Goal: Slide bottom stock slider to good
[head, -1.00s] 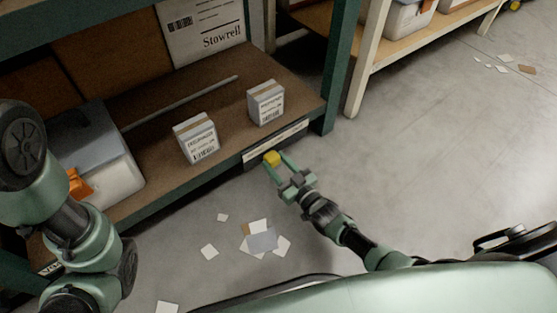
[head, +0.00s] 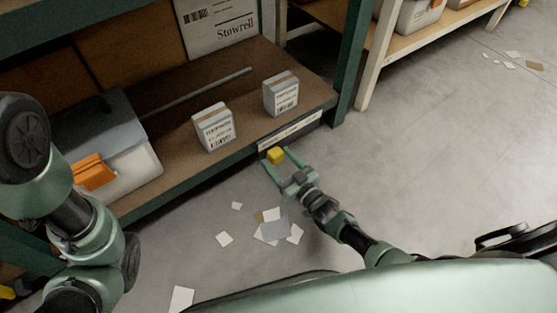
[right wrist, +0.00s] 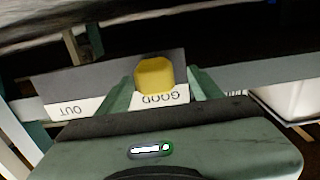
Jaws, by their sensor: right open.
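The bottom stock slider is a yellow knob (head: 276,155) at the label strip (head: 292,131) on the lowest shelf's front edge. My right gripper (head: 275,159) is open, with one finger on each side of the knob. In the right wrist view the knob (right wrist: 154,75) sits directly above the upside-down word GOOD, nearer the left finger than the right one. I cannot tell whether a finger touches it. The word OUT (right wrist: 70,110) is at the strip's left in that view. The strip between the words is partly hidden by a finger. My left arm shows at left, its gripper out of view.
Two small white boxes (head: 213,128) (head: 281,94) stand on the shelf board above the strip. A grey-white bin (head: 135,150) with an orange part is at left. A green post (head: 354,65) is right of the strip. Paper scraps (head: 275,228) lie on open floor.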

